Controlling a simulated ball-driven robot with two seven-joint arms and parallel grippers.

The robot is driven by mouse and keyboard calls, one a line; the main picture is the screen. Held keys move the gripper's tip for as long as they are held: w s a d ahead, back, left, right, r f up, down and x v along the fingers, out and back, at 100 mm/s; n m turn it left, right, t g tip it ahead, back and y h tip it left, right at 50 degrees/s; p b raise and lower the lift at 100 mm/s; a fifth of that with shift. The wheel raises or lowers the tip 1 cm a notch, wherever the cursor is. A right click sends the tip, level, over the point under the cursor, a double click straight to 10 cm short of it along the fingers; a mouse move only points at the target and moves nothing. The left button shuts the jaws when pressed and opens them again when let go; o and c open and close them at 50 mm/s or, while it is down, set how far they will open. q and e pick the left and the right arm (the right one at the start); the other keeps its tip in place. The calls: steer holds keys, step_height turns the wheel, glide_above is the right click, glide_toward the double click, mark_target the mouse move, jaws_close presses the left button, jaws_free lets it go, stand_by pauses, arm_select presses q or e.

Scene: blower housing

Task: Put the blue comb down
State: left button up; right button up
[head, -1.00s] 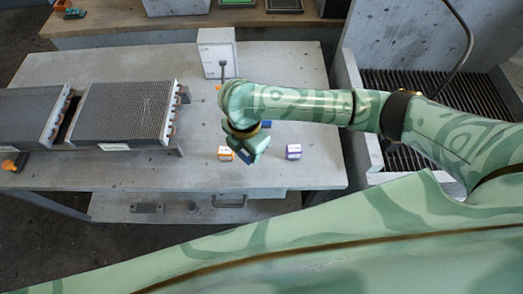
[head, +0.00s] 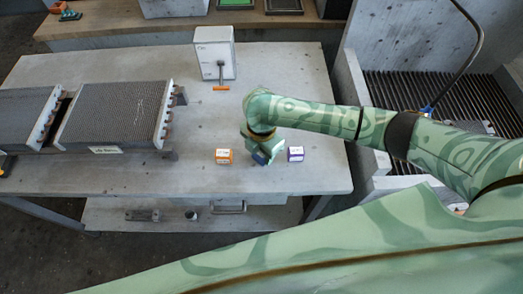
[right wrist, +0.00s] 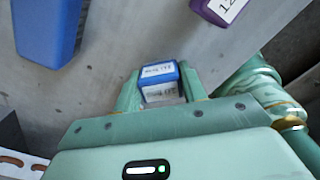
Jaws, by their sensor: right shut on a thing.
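My right gripper (head: 266,160) is over the front right part of the grey workbench (head: 230,184), between an orange-labelled block and a purple-labelled block. In the right wrist view its two fingers (right wrist: 160,92) are shut on the blue comb (right wrist: 160,72), a small blue block with white printed labels. A bit of its blue shows below the gripper in the head view (head: 261,158). I cannot tell whether the comb touches the bench top. My left gripper is in neither view.
The orange block (head: 224,156) is left of the gripper, the purple block (head: 295,154) right; the purple one also shows in the wrist view (right wrist: 222,8). A larger blue piece (right wrist: 46,30) lies on the bench. Finned units (head: 112,112) and a white box (head: 215,50) stand farther off.

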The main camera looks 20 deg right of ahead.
steer(key=shift+f, duration=0.15)
steer(key=o, duration=0.9)
step_height(320, 180, up, 12)
steer(key=p, duration=0.4)
steer(key=shift+r, duration=0.2)
